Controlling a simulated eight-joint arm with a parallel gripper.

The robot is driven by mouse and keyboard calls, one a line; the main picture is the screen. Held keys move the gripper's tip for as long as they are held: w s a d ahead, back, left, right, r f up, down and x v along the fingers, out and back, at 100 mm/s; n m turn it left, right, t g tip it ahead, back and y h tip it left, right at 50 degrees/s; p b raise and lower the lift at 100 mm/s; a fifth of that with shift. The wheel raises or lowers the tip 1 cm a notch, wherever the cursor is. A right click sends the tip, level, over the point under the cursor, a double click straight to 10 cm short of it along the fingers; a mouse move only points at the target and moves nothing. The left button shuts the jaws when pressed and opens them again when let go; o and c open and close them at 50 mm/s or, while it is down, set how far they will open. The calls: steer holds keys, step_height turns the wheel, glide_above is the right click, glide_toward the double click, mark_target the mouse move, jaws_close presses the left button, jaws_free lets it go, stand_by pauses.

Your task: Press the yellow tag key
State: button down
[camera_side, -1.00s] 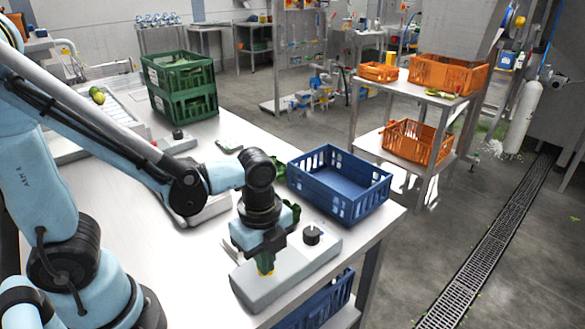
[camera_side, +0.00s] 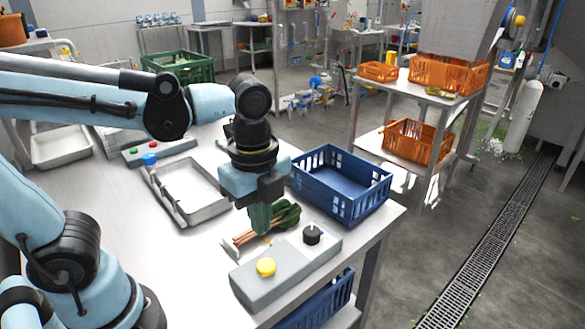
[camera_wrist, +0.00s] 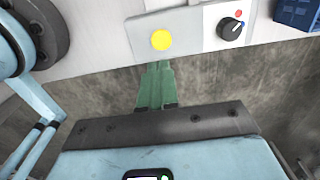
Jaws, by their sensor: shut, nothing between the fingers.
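The yellow tag key (camera_side: 266,267) is a round yellow button on the left part of a grey control box (camera_side: 285,277) near the table's front edge. In the wrist view the key (camera_wrist: 161,40) shows uncovered on the box, just beyond the fingertips. My gripper (camera_side: 263,230) has green fingers, shut and empty, pointing down. It is above and apart from the key. The fingers also show in the wrist view (camera_wrist: 157,68). A black knob (camera_side: 312,235) sits on the same box to the right of the key.
A blue crate (camera_side: 340,181) stands right of the gripper. A bunch of leafy greens (camera_side: 285,217) lies behind the fingers.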

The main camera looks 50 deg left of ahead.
steer(key=shift+s+r, duration=0.1)
steer(key=shift+r, duration=1.75)
steer(key=w+a+f+n+t, duration=0.3)
steer(key=a+n+t, duration=0.4)
steer(key=n, duration=1.1)
steer(key=shift+w+f, duration=0.35)
steer(key=shift+f, duration=0.15)
